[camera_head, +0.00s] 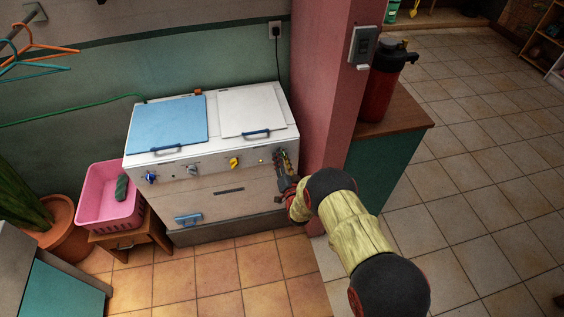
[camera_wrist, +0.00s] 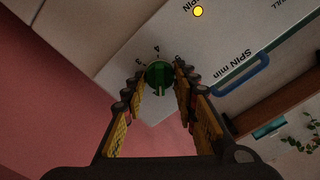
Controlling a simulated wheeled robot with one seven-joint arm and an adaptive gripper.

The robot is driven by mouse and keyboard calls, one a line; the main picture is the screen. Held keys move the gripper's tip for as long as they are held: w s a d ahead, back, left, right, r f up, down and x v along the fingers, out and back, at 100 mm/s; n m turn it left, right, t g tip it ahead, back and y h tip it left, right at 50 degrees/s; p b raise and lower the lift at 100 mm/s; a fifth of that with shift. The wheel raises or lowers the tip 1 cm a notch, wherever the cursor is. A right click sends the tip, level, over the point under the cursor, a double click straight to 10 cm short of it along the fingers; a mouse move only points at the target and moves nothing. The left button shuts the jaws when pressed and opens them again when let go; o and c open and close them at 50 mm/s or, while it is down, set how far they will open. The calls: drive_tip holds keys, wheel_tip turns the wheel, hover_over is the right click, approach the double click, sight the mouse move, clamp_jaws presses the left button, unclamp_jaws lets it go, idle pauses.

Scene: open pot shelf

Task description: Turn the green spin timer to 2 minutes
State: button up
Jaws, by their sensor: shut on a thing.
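The green spin timer (camera_wrist: 155,67) is a round knob with a raised ridge on the white panel of the washing machine (camera_head: 228,193). In the wrist view, numbers including 3, 4 and 5 are printed around its rim. My gripper (camera_wrist: 161,75) has its two fingertips closed on the knob's opposite sides. In the head view my gripper (camera_head: 283,163) is at the right end of the machine's front panel and mostly hides the knob. I cannot tell which number the knob points to.
The panel also has a blue knob (camera_head: 151,177), a grey knob (camera_head: 193,169) and a yellow knob (camera_head: 235,162). A pink pillar (camera_head: 325,85) stands close on the machine's right. A pink basket (camera_head: 103,205) is at its left. Tiled floor in front is clear.

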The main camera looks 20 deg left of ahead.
drive_tip(key=m+b, duration=0.5)
drive_tip(key=m, duration=0.7)
drive_tip(key=shift+d+f+b, duration=0.1)
drive_tip(key=shift+f+b, duration=0.05)
drive_tip(key=shift+b, duration=0.25)
drive_tip(key=shift+w+m, duration=0.1)
drive_tip(key=shift+m, duration=0.2)
drive_tip(key=o, duration=1)
drive_tip(key=shift+o, duration=0.8)
drive_tip(key=v, duration=1.2)
drive_tip(key=shift+f, duration=0.1)
